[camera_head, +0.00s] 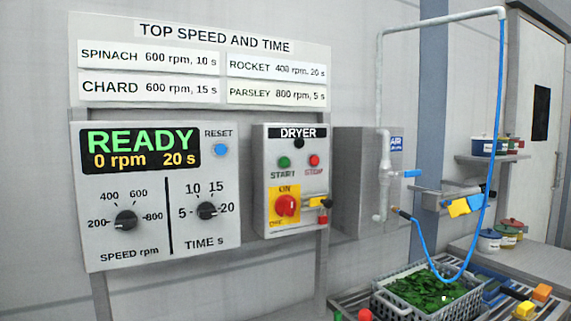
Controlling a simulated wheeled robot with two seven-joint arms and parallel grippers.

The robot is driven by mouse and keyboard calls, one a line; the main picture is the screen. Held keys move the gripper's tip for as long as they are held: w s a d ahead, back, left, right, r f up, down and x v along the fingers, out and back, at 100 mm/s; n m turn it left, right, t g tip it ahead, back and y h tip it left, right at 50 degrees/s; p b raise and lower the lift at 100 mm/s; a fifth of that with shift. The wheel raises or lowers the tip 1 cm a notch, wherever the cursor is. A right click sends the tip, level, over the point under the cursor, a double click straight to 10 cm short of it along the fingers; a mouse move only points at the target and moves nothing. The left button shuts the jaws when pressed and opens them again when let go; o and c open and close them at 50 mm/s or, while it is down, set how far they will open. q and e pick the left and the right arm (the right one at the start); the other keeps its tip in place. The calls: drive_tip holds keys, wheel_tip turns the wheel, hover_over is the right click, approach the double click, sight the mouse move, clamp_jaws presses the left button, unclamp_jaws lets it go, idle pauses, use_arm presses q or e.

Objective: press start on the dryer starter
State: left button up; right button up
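The dryer starter (297,180) is a grey box labelled DRYER on the wall panel frame. Its green START button (284,162) is at upper left of its face, with the red STOP button (314,161) to the right. Below is a red rotary switch (287,205) on a yellow plate marked ON at the top. Nothing covers the buttons. Left of the starter, a control box has a display (141,149) reading READY, 0 rpm, 20 s. Neither of my grippers is in view.
The control box also has a blue RESET button (221,149), a speed knob (126,221) and a time knob (207,210). A sign (200,65) lists speeds and times. A blue hose (480,220) hangs over a grey crate (402,307) of greens at lower right.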

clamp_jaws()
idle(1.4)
